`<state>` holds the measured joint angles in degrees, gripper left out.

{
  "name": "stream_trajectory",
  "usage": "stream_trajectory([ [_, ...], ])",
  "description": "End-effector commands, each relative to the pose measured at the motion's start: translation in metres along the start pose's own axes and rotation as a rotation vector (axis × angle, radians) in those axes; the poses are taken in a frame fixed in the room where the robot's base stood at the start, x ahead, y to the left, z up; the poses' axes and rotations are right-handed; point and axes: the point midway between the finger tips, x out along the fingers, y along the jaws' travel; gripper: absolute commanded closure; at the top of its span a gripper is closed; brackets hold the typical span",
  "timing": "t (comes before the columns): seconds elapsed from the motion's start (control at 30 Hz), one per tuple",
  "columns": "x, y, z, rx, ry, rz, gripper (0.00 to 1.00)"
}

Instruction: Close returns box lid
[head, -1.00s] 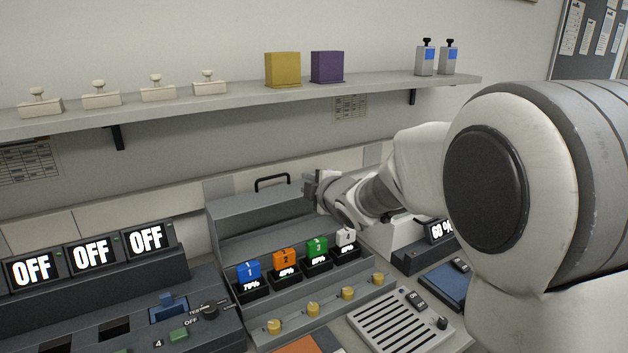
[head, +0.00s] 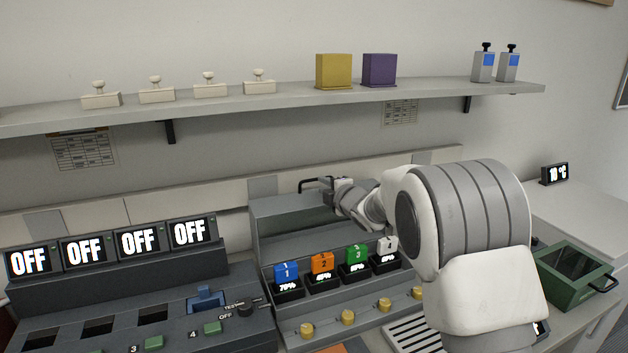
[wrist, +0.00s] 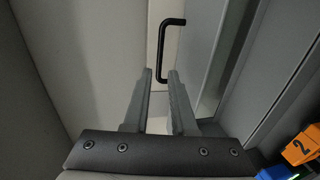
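A grey case (head: 290,212) stands at the back of the bench, with a raised grey panel and a black bar handle (head: 308,181) at its top edge. No label names the returns box; I take this panel as its lid, standing up. My gripper (head: 325,186) is beside the handle, at its right end in the head view. In the wrist view the handle (wrist: 161,52) is just beyond my two fingertips (wrist: 160,74). The fingers are apart with nothing between them. Whether a finger touches the handle I cannot tell.
Blue, orange, green and white numbered blocks (head: 322,262) sit in front of the panel. A shelf (head: 290,103) with stamps and boxes runs above. A green box with a dark window (head: 572,268) is at right. A console with OFF displays (head: 140,241) is at left.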

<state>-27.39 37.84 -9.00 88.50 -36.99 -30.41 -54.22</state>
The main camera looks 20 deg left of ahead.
Motion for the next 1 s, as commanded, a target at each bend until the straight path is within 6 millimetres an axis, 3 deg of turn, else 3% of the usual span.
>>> stream_trajectory([
  [0.3, 0.047, 0.0, 0.0, 0.0, 0.0, -0.001, 0.75],
  [0.5, 0.068, 0.0, 0.001, 0.0, -0.001, -0.001, 0.75],
  [1.0, 0.08, 0.0, 0.001, 0.001, -0.001, -0.001, 0.75],
])
